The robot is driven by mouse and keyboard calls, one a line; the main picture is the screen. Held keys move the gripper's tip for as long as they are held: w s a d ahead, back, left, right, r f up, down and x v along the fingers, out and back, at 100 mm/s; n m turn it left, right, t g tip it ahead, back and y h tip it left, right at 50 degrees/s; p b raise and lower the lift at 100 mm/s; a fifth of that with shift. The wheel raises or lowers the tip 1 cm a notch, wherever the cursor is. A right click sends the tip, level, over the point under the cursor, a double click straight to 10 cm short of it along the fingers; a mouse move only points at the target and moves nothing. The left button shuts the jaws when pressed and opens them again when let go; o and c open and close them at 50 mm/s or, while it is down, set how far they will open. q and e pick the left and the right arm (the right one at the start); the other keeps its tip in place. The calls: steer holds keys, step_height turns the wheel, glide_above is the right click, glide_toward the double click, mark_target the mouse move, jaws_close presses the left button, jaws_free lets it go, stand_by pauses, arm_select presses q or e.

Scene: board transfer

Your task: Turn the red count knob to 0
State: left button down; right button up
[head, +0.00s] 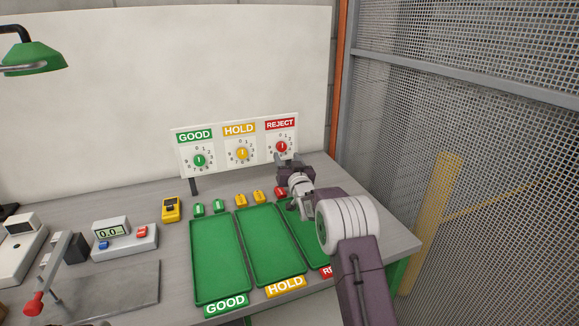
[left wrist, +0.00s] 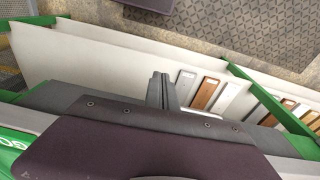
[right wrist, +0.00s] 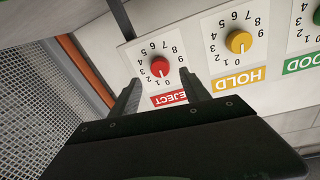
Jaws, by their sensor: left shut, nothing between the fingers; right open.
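The red knob (head: 281,146) is on the REJECT panel at the right end of the sign board. It also shows in the right wrist view (right wrist: 160,67), where the board appears upside down. Its white mark points toward the REJECT label, near the 0 and 1; I cannot tell the exact number. My right gripper (right wrist: 160,84) is open, its fingers one on each side of the view below the knob, apart from it. In the head view the right gripper (head: 284,160) is just below the red dial. My left gripper (left wrist: 160,90) is shut and empty.
A yellow HOLD knob (head: 242,153) and a green GOOD knob (head: 199,160) are left of the red one. Green trays (head: 218,298) lie in front, with small coloured blocks behind them. A wire mesh fence (head: 470,120) stands at the right. A scale (head: 140,243) is at the left.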

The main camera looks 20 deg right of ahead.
steer(key=s, duration=0.3)
steer(key=shift+s+a+f, duration=0.1)
steer(key=shift+s+a, duration=0.05)
steer(key=shift+s, duration=0.2)
steer(key=s+a+r+n+y+p, duration=0.1)
steer(key=s+a+r+p, duration=0.1)
steer(key=a+r+p, duration=0.3)
steer(key=s+a+r+y+p, duration=0.1)
steer(key=s+a+r, duration=0.1)
steer(key=r, duration=0.6)
steer(key=s+a+f+g+p, duration=0.1)
steer(key=s+f+g, duration=0.3)
steer(key=s+f, duration=0.3)
steer(key=s+a+f+g+p, duration=0.1)
steer(key=s+f+g, duration=0.4)
steer(key=s, duration=0.8)
steer(key=s+a+f+n+g, duration=0.1)
steer(key=s+f+g, duration=0.4)
steer(key=s+f, duration=0.5)
steer(key=shift+s+a+f+p, duration=0.2)
steer(key=shift+a+f+p, duration=0.2)
steer(key=shift+a, duration=0.2)
steer(key=s+f+g, duration=0.2)
steer(key=s+g, duration=0.1)
steer(key=s, duration=0.4)
steer(key=shift+n, duration=0.3)
